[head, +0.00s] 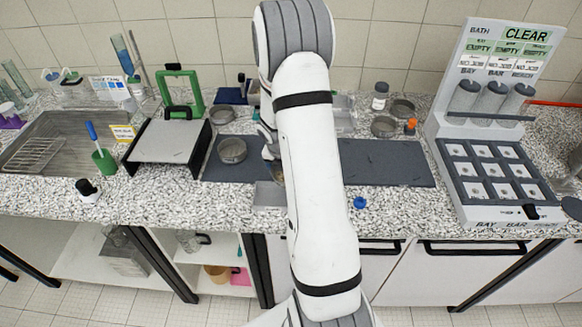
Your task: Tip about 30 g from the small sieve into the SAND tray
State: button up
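My gripper (269,152) is low over the dark mat, mostly hidden behind my own white arm. I cannot see whether its fingers are open or shut. A small brownish round thing shows just below it at the arm's edge; I cannot tell if it is the small sieve or its sand. A shallow grey metal tray (269,195) lies below the gripper at the mat's front edge, partly hidden by the arm. No SAND label is readable. A round metal sieve (232,150) stands upright on the mat, left of the gripper.
The dark mat (385,165) is clear to the right of my arm. More round sieves (384,126) stand behind it. A black-sided stand (168,142) is at left, a white rack with compartments (490,170) at right. A blue cap (359,202) lies near the front edge.

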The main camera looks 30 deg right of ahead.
jog(key=shift+s+a+r+t+h, duration=0.25)
jog(key=shift+a+h, duration=0.2)
jog(key=shift+h, duration=0.25)
jog(key=shift+s+a+r+t+h, duration=0.1)
jog(key=shift+a+t+h, duration=0.3)
jog(key=shift+h, duration=0.3)
jog(key=shift+f+h+b, duration=0.1)
jog(key=shift+h+b, duration=0.2)
jog(key=shift+b, duration=0.05)
jog(key=shift+a+r+t+h+b, duration=0.15)
jog(key=shift+h+b, duration=0.45)
jog(key=shift+b, duration=0.65)
jog(key=shift+a+r+t+h+b, duration=0.15)
jog(key=shift+h+b, duration=0.45)
jog(key=shift+b, duration=0.65)
jog(key=shift+s+a+t+h+b, duration=0.2)
jog(key=shift+h+b, duration=0.35)
jog(key=shift+b, duration=0.7)
jog(key=shift+w+a+t+h+b, duration=0.1)
jog(key=shift+t+h+b, duration=0.3)
jog(key=shift+b, duration=0.85)
jog(key=shift+s+r+h+b, duration=0.1)
jog(key=shift+r+h+b, duration=0.1)
jog(key=shift+h+b, duration=0.45)
dwell(0.6)
